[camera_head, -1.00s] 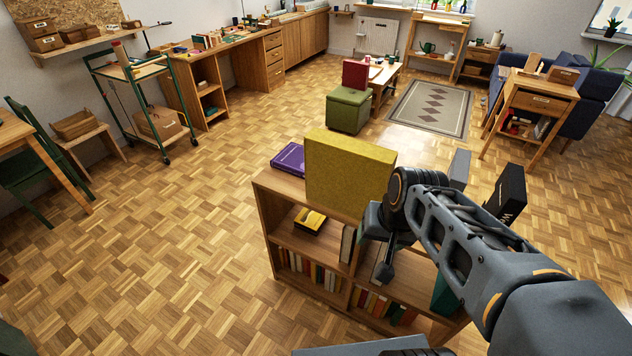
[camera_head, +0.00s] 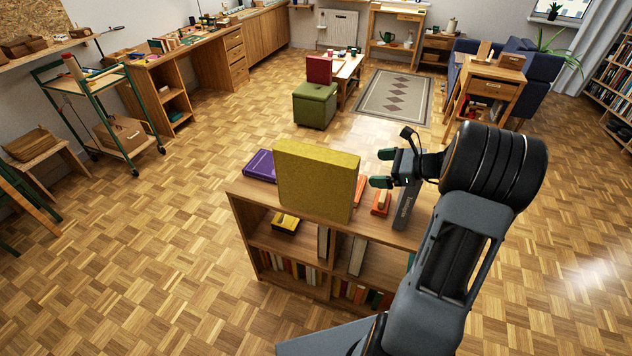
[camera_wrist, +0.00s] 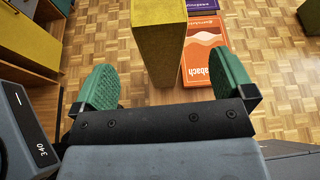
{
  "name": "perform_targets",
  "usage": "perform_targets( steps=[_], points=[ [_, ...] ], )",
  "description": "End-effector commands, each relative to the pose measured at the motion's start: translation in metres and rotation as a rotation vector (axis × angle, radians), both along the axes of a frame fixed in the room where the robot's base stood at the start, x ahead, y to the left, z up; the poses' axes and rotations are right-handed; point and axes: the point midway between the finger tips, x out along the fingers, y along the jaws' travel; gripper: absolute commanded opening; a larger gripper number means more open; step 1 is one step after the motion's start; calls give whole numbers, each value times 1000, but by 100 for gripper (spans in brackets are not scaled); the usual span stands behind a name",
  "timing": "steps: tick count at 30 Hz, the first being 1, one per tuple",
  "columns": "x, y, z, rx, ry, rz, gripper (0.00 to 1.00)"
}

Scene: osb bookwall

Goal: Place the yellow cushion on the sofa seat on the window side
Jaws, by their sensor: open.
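The yellow cushion (camera_head: 316,180) stands upright on top of a low wooden bookshelf. It also shows in the wrist view (camera_wrist: 158,40), edge on, ahead of and between the two green fingertips. My gripper (camera_head: 380,168) is open and empty, just right of the cushion and apart from it; its fingers (camera_wrist: 162,92) point toward the cushion's side edge. The blue sofa (camera_head: 540,75) stands at the far right, partly hidden behind a wooden side table. Its seat is mostly hidden. A window (camera_head: 560,8) is at the top right.
The wooden side table (camera_head: 490,88) stands before the sofa. A green stool (camera_head: 314,105) and rug (camera_head: 395,97) lie beyond open parquet.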

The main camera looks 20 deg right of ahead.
Motion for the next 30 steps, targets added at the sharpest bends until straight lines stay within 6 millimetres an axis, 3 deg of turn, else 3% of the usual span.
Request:
perform_targets(
  steps=[6,14,24,30],
  points=[
    [19,25,-12,-2,2,3,100],
    [27,36,-18,-3,2,2,100],
    [50,67,-33,-4,3,5,100],
    [55,73,-37,-4,0,3,100]
  ],
)
